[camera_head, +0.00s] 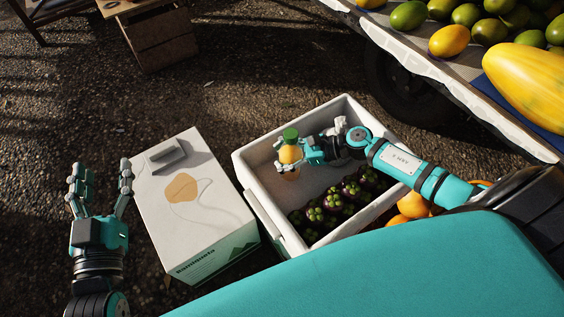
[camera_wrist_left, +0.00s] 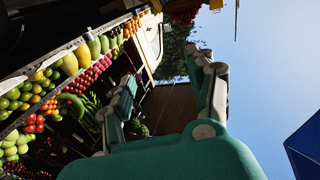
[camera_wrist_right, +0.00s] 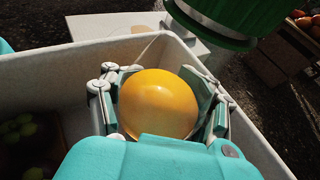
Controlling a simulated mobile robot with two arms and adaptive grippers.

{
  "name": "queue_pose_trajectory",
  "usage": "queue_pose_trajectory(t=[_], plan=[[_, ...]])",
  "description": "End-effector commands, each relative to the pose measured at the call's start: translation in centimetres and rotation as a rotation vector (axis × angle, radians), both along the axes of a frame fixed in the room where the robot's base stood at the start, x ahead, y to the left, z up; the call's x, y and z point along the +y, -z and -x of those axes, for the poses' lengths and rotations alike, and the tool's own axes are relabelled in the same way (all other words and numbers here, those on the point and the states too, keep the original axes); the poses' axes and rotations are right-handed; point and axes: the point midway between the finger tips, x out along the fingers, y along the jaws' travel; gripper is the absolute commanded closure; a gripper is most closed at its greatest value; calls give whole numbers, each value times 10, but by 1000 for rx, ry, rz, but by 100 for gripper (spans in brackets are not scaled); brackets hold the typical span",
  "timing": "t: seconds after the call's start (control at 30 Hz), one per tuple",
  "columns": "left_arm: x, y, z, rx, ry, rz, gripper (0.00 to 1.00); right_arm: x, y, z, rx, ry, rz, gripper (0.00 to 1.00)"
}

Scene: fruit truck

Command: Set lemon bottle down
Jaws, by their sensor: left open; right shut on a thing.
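The lemon bottle (camera_head: 289,154) has a rounded yellow-orange body and a green cap (camera_head: 291,133). My right gripper (camera_head: 297,153) is shut on its body, over the far left part of a white crate (camera_head: 258,193). The cap points up in the head view. In the right wrist view the yellow body (camera_wrist_right: 158,103) sits between both fingers, with the green cap (camera_wrist_right: 228,18) at the top. I cannot tell whether the bottle's underside touches the crate floor. My left gripper (camera_head: 100,178) is open and empty, left of a white box.
Several dark mangosteens (camera_head: 330,203) fill the crate's near right part; its far left floor is bare. Oranges (camera_head: 413,206) lie right of the crate. A fruit-laden truck bed (camera_head: 430,77) stands at upper right.

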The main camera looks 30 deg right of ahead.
Motion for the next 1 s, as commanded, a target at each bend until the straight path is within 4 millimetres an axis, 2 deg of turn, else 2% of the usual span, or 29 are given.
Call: queue_pose_trajectory(t=[0.17,0.4,0.5,1.0], plan=[[-2,-13,1,-77,4,21,43,0,9,-1,-1,2,-3,100],[-5,-52,11,-310,19,84,43,0,35,-1,-1,2,-3,100],[-5,-62,16,-367,22,100,43,0,39,-1,-2,2,-2,100],[-5,-70,20,-413,24,113,43,0,41,-1,-2,1,-1,100]])
